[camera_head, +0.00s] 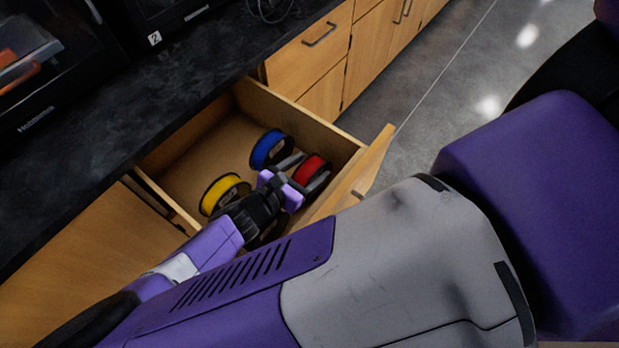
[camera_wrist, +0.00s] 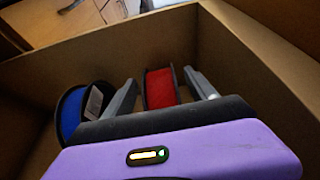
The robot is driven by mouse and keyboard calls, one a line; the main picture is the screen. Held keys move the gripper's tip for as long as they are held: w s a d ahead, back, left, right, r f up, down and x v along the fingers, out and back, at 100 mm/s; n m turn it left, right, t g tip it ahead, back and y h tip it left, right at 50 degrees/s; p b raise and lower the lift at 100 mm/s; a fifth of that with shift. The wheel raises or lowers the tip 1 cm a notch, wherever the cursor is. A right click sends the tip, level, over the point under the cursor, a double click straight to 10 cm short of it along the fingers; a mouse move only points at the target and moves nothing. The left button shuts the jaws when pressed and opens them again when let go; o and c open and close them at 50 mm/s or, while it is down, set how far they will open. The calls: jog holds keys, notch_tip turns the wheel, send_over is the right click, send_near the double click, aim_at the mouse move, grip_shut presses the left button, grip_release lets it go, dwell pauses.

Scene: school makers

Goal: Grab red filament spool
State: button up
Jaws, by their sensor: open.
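The red filament spool (camera_head: 311,171) stands in the open drawer, near its front wall. In the wrist view the red spool (camera_wrist: 160,88) shows between the two fingers of my gripper (camera_wrist: 162,92). My gripper (camera_head: 293,176) is open, inside the drawer, with its fingers pointing toward the red spool. One finger is on each side of the spool in the wrist view. I cannot tell whether either finger touches it. The lower part of the spool is hidden behind the gripper body.
A blue spool (camera_head: 267,148) stands beside the red one, also in the wrist view (camera_wrist: 73,112). A dark spool is partly hidden under my arm. The drawer front (camera_head: 372,165) and walls close in around the gripper. The black countertop (camera_head: 150,125) overhangs behind.

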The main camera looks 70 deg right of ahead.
jog(key=shift+x, duration=0.95)
jog(key=c, duration=1.4)
grip_shut()
jog(key=shift+r, duration=0.15)
